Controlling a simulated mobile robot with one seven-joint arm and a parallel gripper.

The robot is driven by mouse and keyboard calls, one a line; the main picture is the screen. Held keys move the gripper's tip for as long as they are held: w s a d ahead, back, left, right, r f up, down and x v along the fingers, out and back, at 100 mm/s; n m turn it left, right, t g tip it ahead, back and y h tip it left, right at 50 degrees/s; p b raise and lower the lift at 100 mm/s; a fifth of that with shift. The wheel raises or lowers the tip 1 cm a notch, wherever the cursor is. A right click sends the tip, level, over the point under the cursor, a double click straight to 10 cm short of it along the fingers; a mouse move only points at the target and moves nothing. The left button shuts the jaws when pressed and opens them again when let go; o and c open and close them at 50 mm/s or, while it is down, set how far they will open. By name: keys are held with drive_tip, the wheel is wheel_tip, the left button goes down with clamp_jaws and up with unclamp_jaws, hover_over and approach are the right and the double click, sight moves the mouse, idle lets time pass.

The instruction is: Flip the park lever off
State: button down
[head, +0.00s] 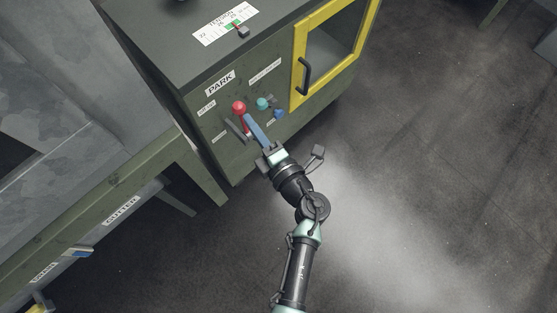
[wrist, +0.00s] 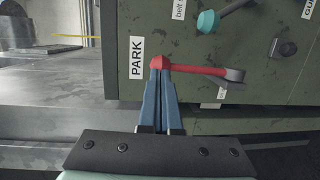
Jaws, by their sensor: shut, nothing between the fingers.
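The park lever has a red ball knob (head: 239,107) on the green machine's front panel, below the PARK label (head: 220,83). In the wrist view its red arm (wrist: 198,69) runs from the ball to a grey pivot at right. The PARK label (wrist: 136,60) is left of the ball there. My gripper (head: 246,119) is shut and empty, its blue fingers pressed together. In the wrist view the fingertips (wrist: 160,72) are right at the ball and overlap its lower edge; I cannot tell if they touch. Small labels by the lever are unreadable.
A teal knob (head: 262,103) and a blue knob (head: 279,113) sit right of the lever. A yellow-framed door (head: 299,62) with a black handle is further right. A green bench frame (head: 198,172) stands at left.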

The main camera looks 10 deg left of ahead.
drive_tip(key=shift+w+a+r+p, duration=0.3)
drive_tip(key=shift+w+a+p, duration=0.25)
drive_tip(key=shift+p, duration=0.4)
drive_tip(key=shift+a, duration=0.15)
